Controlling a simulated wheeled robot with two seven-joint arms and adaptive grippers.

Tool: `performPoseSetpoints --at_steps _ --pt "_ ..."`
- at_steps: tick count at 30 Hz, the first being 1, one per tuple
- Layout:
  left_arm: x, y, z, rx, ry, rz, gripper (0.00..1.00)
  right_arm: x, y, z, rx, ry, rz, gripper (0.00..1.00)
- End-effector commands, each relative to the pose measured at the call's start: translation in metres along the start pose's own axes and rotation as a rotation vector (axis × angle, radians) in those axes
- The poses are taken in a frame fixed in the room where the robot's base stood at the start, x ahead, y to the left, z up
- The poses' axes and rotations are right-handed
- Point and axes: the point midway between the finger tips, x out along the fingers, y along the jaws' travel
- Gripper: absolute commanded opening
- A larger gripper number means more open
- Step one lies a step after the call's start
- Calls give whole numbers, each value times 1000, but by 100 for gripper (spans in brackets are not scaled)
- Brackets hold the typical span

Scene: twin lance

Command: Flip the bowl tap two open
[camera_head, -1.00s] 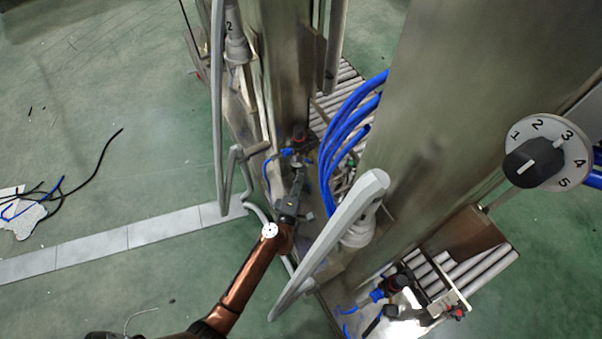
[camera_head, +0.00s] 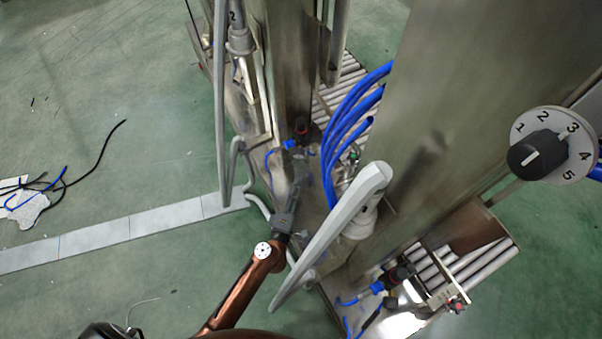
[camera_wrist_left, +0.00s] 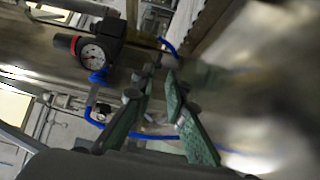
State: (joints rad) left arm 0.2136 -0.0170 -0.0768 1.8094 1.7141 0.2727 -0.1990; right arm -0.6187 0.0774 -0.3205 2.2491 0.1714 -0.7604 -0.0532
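A grey fitting marked 2 (camera_head: 238,35) stands high on the left machine column in the head view. I cannot tell for sure which part is bowl tap two. My left gripper (camera_head: 297,172) reaches in beside the foot of that column, below a regulator with a red collar (camera_head: 301,128). In the left wrist view, the green-padded fingers (camera_wrist_left: 162,82) are apart, with no clear object held between them. The regulator's round gauge (camera_wrist_left: 92,54) is to the upper left of the fingertips there. The contact between fingers and small fittings is unclear. My right gripper is out of view.
A long grey handle (camera_head: 335,235) slants close to the right of my left arm. Blue hoses (camera_head: 350,125) loop between the columns. A numbered dial (camera_head: 552,145) is at the far right. A grey tube frame (camera_head: 221,110) stands left.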

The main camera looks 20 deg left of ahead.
Motion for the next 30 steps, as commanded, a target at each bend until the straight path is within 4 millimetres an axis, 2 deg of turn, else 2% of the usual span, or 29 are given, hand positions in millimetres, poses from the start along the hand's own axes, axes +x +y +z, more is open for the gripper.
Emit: performPoseSetpoints --at_steps 3,9,26,28,30 --pt "-20 -1 0 -1 0 -1 13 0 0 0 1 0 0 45" --pt "-34 0 0 0 -1 1 13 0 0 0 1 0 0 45" --pt "-35 0 0 0 -1 0 13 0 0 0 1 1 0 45" --pt "-34 4 0 0 -1 3 13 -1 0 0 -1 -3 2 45" --pt "-33 15 0 -1 -1 12 13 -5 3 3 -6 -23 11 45"
